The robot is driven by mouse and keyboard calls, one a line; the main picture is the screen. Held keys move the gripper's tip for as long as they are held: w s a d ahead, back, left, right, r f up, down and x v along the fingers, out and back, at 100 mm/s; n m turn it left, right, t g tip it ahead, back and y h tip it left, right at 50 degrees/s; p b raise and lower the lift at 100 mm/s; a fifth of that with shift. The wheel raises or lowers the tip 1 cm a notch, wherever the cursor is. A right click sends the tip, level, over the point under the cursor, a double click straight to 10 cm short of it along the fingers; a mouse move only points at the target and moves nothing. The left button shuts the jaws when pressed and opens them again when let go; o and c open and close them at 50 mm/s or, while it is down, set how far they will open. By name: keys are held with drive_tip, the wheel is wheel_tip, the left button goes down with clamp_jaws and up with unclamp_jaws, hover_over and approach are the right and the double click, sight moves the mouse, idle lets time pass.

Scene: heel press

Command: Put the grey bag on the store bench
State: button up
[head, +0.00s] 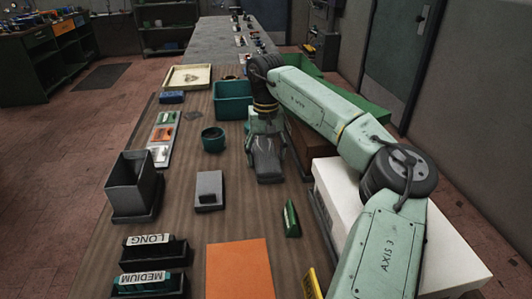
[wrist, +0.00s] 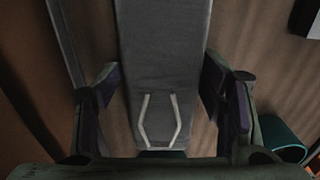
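The grey bag (head: 267,167) is on the wooden bench (head: 222,222), below my gripper in the head view. In the wrist view the grey bag (wrist: 165,55) runs up the middle, with two pale cords on its near part. My gripper (wrist: 162,88) has one finger on each side of the bag. Its fingers stand apart, with narrow gaps beside the near part of the bag; contact at the tips is unclear. In the head view my gripper (head: 266,138) partly hides the bag. A long grey bench (head: 215,45) at the back may be the store bench; no label shows.
A green bin (head: 233,108) and a round green pot (head: 213,139) stand near the bag. A grey block (head: 209,190), a dark box (head: 133,182) and a green wedge (head: 291,218) are nearer. A white box (head: 440,250) lies right, under my arm.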

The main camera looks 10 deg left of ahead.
sight(266, 153)
drive_tip(key=o, duration=0.3)
drive_tip(key=shift+r, duration=0.1)
wheel_tip(266, 153, up, 12)
drive_tip(key=b, duration=0.1)
drive_tip(key=shift+b, duration=0.3)
drive_tip(key=shift+r, duration=0.1)
